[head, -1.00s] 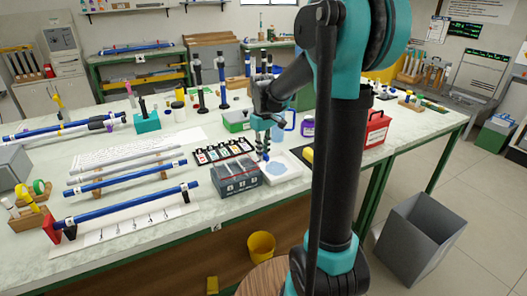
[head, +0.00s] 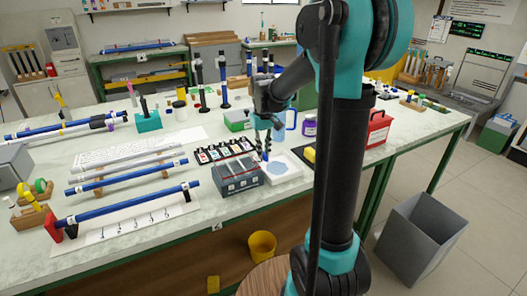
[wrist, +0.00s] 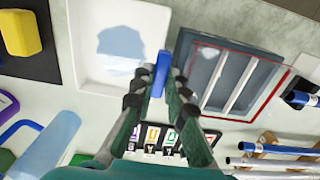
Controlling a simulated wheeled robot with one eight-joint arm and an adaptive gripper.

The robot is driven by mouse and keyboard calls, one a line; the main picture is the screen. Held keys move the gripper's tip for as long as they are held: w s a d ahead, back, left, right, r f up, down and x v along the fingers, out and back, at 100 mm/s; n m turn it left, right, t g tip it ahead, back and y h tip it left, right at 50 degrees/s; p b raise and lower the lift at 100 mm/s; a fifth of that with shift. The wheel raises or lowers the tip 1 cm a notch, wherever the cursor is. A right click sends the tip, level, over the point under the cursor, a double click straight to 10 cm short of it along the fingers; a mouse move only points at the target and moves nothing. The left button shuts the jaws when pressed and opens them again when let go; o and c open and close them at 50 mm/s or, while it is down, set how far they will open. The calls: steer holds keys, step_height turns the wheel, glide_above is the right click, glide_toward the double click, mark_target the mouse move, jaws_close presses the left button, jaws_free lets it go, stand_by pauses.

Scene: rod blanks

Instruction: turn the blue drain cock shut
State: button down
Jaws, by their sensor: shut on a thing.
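The blue drain cock (wrist: 160,72) shows as a short blue bar between my fingertips in the wrist view, beside the wall of a grey tank (wrist: 205,65). My gripper (wrist: 160,86) is shut on this cock, one finger on each side. In the head view, my gripper (head: 263,150) reaches down at the right side of the grey tank (head: 237,180). A white tray (head: 290,177) stands just right of the tank, with a light blue puddle in it. The fingers partly hide the cock, and I cannot tell whether water is flowing.
Labelled colour tiles (head: 224,150) lie behind the tank. A yellow sponge (head: 309,155) on a dark mat, a purple-labelled jar (head: 310,128) and a blue-handled jug (head: 290,118) stand nearby. Blue rods (head: 130,205) lie to the left. The front bench edge is close to the tank.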

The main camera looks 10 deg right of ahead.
steer(key=c, duration=1.5)
jaws_free()
steer(key=shift+c, duration=0.2)
